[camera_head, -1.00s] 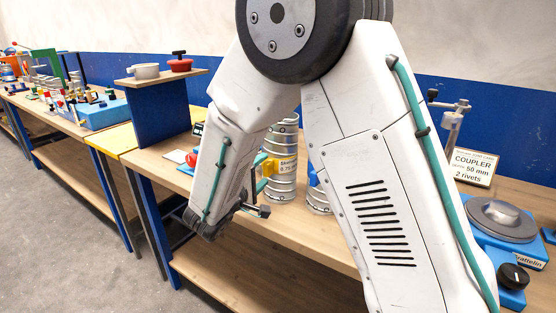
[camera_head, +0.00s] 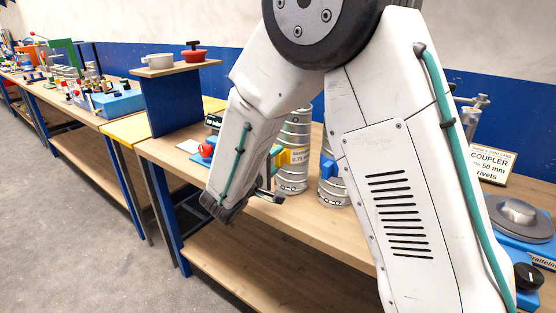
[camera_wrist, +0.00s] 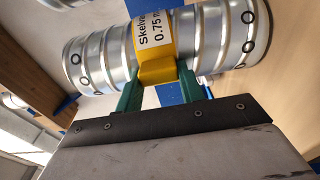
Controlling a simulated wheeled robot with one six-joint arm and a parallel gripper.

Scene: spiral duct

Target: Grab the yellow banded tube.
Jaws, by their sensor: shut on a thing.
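The yellow banded tube (camera_head: 293,174) is a ribbed silver duct piece, upright at the workbench in the head view. I cannot tell whether its base touches the bench top. Its yellow band with a printed label also shows in the wrist view (camera_wrist: 157,64), where the tube (camera_wrist: 100,62) lies across the picture. My gripper (camera_wrist: 158,82) has green fingers on either side of the yellow block on the band and is shut on it. In the head view my arm hides most of the gripper.
A second silver tube with a blue band (camera_head: 331,188) stands close to the right. A blue device with a red knob (camera_head: 206,150) is to the left. A raised blue shelf (camera_head: 170,106) holds pots. A coupler sign (camera_head: 489,163) and a turntable machine (camera_head: 517,218) are at the right.

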